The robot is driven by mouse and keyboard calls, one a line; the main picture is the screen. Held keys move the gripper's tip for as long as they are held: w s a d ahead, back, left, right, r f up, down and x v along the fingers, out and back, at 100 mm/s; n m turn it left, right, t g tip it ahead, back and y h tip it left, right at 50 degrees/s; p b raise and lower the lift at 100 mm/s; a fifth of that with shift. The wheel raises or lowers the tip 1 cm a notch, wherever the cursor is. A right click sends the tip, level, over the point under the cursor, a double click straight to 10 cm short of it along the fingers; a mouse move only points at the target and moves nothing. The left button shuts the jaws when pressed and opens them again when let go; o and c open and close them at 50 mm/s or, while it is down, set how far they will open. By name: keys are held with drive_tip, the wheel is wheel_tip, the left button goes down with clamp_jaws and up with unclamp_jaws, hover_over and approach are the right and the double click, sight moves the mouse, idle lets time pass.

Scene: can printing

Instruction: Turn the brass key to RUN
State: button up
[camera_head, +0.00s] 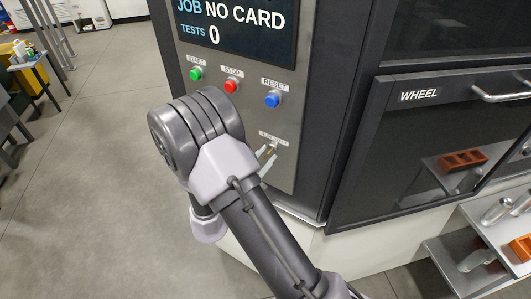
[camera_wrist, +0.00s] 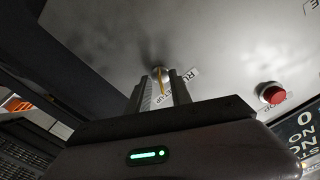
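The brass key (camera_wrist: 163,84) sits in a round lock on the grey panel, with small RUN (camera_wrist: 190,74) and SETUP (camera_wrist: 174,98) labels beside it. In the head view the key (camera_head: 273,149) is small, low on the panel under a label. My gripper (camera_wrist: 161,88) points at the lock, its two fingers on either side of the key with gaps visible. In the head view my gripper (camera_head: 267,161) shows two separated fingertips by the key. Whether either finger touches the key is hard to tell.
Above the key are green START (camera_head: 196,74), red STOP (camera_head: 231,86) and blue RESET (camera_head: 272,100) buttons. The screen (camera_head: 238,25) reads NO CARD and TESTS 0. The WHEEL door (camera_head: 400,150) with its handle is at right. Open floor (camera_head: 90,180) lies left.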

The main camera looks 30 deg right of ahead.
drive_tip(key=shift+w+d, duration=0.1)
drive_tip(key=shift+w, duration=0.15)
drive_tip(key=shift+s, duration=0.1)
drive_tip(key=shift+c, duration=0.3)
clamp_jaws()
idle(1.0)
